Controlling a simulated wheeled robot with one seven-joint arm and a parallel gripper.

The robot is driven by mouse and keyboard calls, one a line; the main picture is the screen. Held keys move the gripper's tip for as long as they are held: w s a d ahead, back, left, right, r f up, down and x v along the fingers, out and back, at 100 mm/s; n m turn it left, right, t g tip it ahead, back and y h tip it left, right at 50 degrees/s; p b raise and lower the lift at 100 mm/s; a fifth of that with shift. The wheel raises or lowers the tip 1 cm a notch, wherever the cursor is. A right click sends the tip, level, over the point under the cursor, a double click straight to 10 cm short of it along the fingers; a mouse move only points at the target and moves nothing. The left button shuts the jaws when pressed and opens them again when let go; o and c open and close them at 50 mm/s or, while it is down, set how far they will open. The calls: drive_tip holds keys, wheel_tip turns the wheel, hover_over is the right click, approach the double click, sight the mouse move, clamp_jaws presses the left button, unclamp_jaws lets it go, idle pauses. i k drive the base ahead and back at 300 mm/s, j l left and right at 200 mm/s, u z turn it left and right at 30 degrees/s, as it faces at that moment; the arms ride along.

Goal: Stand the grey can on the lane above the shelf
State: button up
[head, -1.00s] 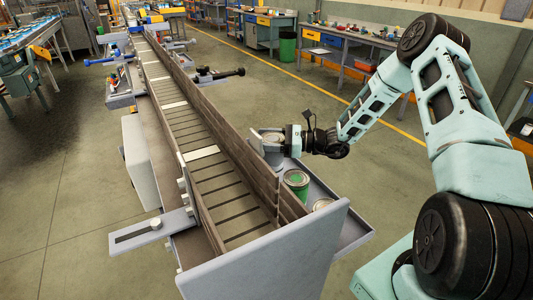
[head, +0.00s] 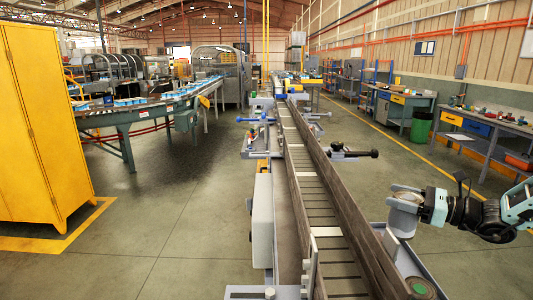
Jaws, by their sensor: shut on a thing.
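My gripper (head: 408,199) is at the right in the head view, shut on the grey can (head: 403,220). The can is upright and partly hidden by the fingers. It is just to the right of the lane's right side wall and apart from the lane surface, as far as this view shows. The lane (head: 318,208) is a long run of slats between brown side walls, stretching away from me. The shelf (head: 437,292) beside the lane shows only in part at the lower right edge.
A green can (head: 421,289) stands on the shelf, cut by the bottom edge. The brown right wall (head: 352,225) lies between the gripper and the lane. The visible lane slats are bare.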

sight(320, 234)
drive_tip(key=k+l, duration=0.2)
drive_tip(key=l, duration=0.2)
drive_tip(key=k+l, duration=0.2)
drive_tip(key=l, duration=0.2)
drive_tip(key=k+l, duration=0.2)
drive_tip(key=l, duration=0.25)
